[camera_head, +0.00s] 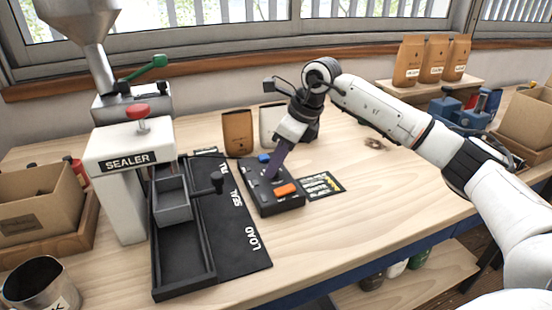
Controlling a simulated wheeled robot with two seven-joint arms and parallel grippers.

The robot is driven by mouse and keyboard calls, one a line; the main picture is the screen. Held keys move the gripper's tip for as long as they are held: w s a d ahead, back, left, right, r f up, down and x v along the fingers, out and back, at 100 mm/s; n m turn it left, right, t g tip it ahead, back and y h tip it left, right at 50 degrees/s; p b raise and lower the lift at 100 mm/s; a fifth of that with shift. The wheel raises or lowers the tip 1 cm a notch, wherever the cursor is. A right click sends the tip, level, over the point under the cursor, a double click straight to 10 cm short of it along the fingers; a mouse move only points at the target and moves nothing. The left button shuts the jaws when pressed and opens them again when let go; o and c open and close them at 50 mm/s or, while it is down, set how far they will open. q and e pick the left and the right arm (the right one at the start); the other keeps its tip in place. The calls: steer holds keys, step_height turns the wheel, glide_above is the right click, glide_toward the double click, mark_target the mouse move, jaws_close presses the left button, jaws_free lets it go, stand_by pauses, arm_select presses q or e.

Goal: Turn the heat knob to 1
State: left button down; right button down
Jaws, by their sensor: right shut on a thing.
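A dark control box (262,198) lies on the wooden table, right of the sealer. It has a blue button (264,157) at its back and an orange switch (285,189) at its front right. My left gripper is not in view.
The white sealer (122,190) with its black tray (185,262) and black mat (238,250) stands left of the box. A brown pouch (238,133) and a white pouch (268,126) stand behind. A marked card (321,186) lies right. The front right table is clear.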

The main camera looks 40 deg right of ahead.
steer(key=shift+w+d+r+n+y+p, duration=0.15)
steer(key=shift+n+y+p, duration=0.1)
steer(key=shift+n, duration=0.25)
steer(key=shift+s+a+r+n+y+p, duration=0.1)
steer(key=shift+n+y+p, duration=0.1)
steer(key=shift+n, duration=0.3)
steer(key=shift+w+d+n+g+y+p, duration=0.1)
steer(key=shift+n+g+y+p, duration=0.25)
steer(key=shift+n, duration=0.55)
steer(key=shift+w+n+g+p, duration=0.1)
steer(key=shift+n+g+p, duration=0.45)
steer(key=shift+n, duration=0.65)
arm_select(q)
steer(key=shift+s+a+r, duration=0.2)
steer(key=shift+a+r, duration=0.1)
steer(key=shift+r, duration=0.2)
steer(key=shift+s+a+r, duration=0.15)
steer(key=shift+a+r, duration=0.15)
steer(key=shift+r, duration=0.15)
arm_select(e)
steer(key=shift+f+n+g+y, duration=0.15)
steer(key=shift+n+g+y, duration=0.2)
steer(key=shift+n, duration=0.95)
arm_select(q)
steer(key=shift+p, duration=0.3)
arm_select(e)
steer(key=c, duration=1.5)
jaws_free()
steer(key=shift+c, duration=0.2)
